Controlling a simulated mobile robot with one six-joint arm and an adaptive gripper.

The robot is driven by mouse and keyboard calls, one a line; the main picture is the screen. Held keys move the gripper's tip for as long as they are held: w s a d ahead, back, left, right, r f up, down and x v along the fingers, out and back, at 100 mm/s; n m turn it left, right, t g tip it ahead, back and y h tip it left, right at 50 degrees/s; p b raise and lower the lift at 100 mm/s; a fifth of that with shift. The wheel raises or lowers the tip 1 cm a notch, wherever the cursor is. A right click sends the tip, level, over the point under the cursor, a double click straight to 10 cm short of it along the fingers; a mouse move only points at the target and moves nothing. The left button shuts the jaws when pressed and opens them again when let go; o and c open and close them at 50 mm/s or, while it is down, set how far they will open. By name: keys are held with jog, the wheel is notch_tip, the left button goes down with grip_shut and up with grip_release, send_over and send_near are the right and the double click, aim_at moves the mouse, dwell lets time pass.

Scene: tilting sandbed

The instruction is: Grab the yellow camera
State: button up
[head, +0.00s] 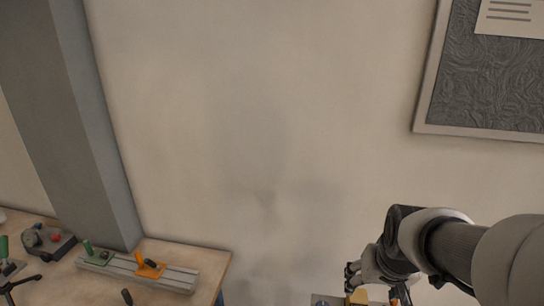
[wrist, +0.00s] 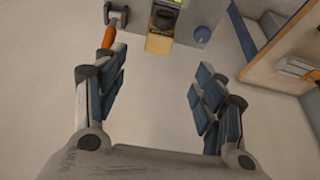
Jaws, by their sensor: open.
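My gripper (wrist: 158,72) is open in the wrist view, with one finger on each side and nothing between them. Just beyond its fingertips, at the top edge, is a dark device (wrist: 164,18) with a round front and a little yellow-green at its top. It may be the yellow camera, but it is cut off and I cannot be sure. A tan-yellow block (wrist: 159,44) sits directly below it in the picture. In the head view, my gripper (head: 354,276) is at the lower right, partly hidden by my arm. A small yellowish piece (head: 359,296) shows below it at the bottom edge.
In the wrist view, a grey box with a blue knob (wrist: 202,34) is right of the device, and an orange handle (wrist: 108,38) is by the left finger. A bench (head: 215,262) with a clamp rail (head: 180,276) is left in the head view.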

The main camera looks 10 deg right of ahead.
jog(key=b, duration=0.3)
send_over(359, 298)
jog(key=s+a, duration=0.1)
jog(key=s, duration=0.1)
notch_tip(359, 298, down, 8)
jog(key=shift+s+f, duration=0.15)
jog(key=shift+f, duration=0.05)
jog(key=shift+b+x, duration=0.9)
jog(key=shift+x, duration=2.2)
jog(key=shift+d, duration=0.2)
jog(key=shift+r, duration=0.1)
jog(key=shift+c, duration=0.5)
jog(key=c, duration=1.4)
